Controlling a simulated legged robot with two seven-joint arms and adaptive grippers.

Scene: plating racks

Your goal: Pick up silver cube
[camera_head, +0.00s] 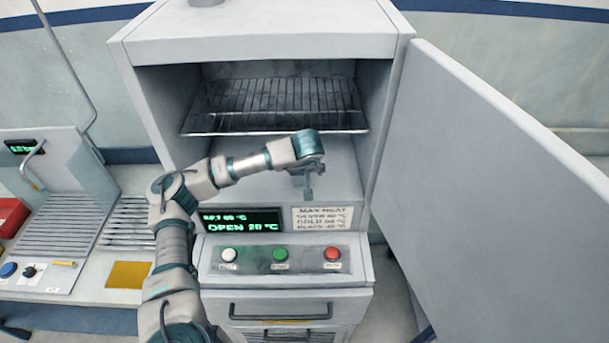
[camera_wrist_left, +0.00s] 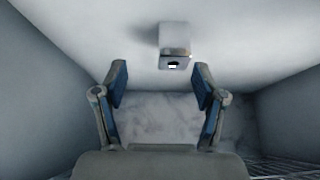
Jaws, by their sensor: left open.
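A small pale silver cube (camera_wrist_left: 174,38) with a dark mark on its lower face shows in the left wrist view. It lies against a light grey surface inside the chamber, beyond my fingertips and slightly right of centre. My left gripper (camera_wrist_left: 160,82) is open, with its blue-padded fingers apart and nothing between them. In the head view my left gripper (camera_head: 308,190) is inside the open oven, below the wire rack. I cannot make out the cube in the head view; the arm and gripper cover part of the chamber. My right gripper is not in view.
The oven door (camera_head: 500,170) stands wide open at the right. A wire rack (camera_head: 275,108) spans the chamber above my gripper. Below are a green display (camera_head: 241,221), a label (camera_head: 322,218) and white, green and red buttons. A sloped rack station (camera_head: 50,225) stands at the left.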

